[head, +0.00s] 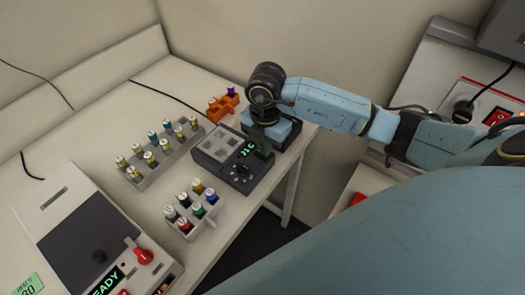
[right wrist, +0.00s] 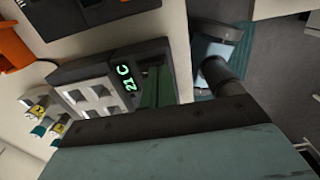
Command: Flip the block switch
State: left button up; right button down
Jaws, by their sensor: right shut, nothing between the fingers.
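My right gripper (head: 262,148) is shut and empty. It points down over the heater's right end, close to the display; whether it touches is unclear. I cannot make out a switch on the heater; the gripper covers part of that end. My left gripper is not in view.
A grey rack of vials (head: 160,152) stands left of the heater, a smaller vial rack (head: 191,210) in front. An orange rack (head: 222,104) is behind. A red rocker switch (head: 497,115) is on equipment at right.

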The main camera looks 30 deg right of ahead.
jog(key=shift+f, duration=0.15)
notch_tip(320, 180, up, 7)
jog(key=p, duration=0.5)
jog(key=shift+p, duration=0.4)
dwell(0.4)
